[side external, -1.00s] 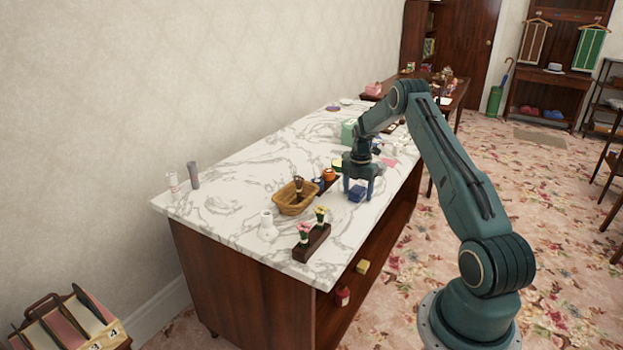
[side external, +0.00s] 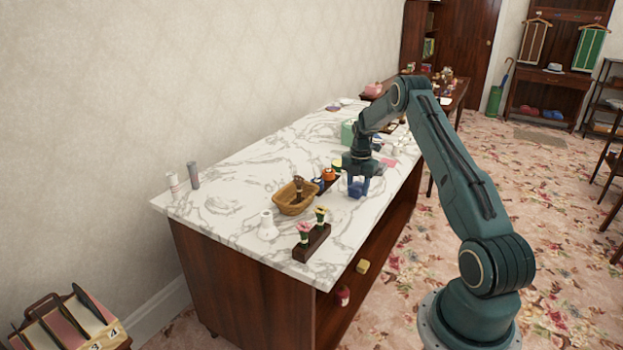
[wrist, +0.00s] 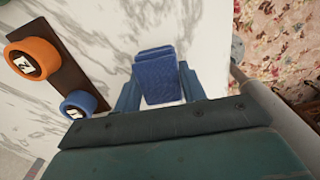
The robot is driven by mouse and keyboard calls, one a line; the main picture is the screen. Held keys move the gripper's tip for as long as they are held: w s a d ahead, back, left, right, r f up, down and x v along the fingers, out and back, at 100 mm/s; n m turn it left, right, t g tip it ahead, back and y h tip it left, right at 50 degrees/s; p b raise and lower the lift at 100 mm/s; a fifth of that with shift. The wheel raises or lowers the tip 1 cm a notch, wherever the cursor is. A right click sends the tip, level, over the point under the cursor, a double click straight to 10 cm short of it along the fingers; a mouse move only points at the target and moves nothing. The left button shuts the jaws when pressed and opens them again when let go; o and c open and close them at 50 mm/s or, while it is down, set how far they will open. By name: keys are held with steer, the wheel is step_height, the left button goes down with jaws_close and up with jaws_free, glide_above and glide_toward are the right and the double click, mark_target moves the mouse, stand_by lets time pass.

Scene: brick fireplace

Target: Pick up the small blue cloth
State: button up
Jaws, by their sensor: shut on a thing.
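The small blue cloth (wrist: 157,80) looks like a folded blue block in the wrist view. It lies between the two blue fingers of my gripper (wrist: 158,92), which are shut on it from both sides. In the side view my gripper (side external: 357,187) is low at the marble counter's front edge, and the cloth (side external: 355,191) is mostly hidden by the fingers. I cannot tell whether the cloth still touches the counter.
A dark rack (wrist: 62,70) with an orange roll (wrist: 32,58) and a blue roll (wrist: 80,105) is left of my gripper. A wicker basket (side external: 292,205) and a flower holder (side external: 312,243) stand nearer.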

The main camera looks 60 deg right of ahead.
mark_target(356, 187)
step_height(356, 187, up, 19)
steer(key=shift+f, duration=0.15)
stand_by(0.4)
stand_by(0.3)
steer(key=shift+o, duration=1)
steer(key=shift+c, duration=0.7)
steer(key=w+a+f, duration=0.1)
steer(key=a+f, duration=1.1)
steer(key=a, duration=0.2)
steer(key=shift+w, duration=0.15)
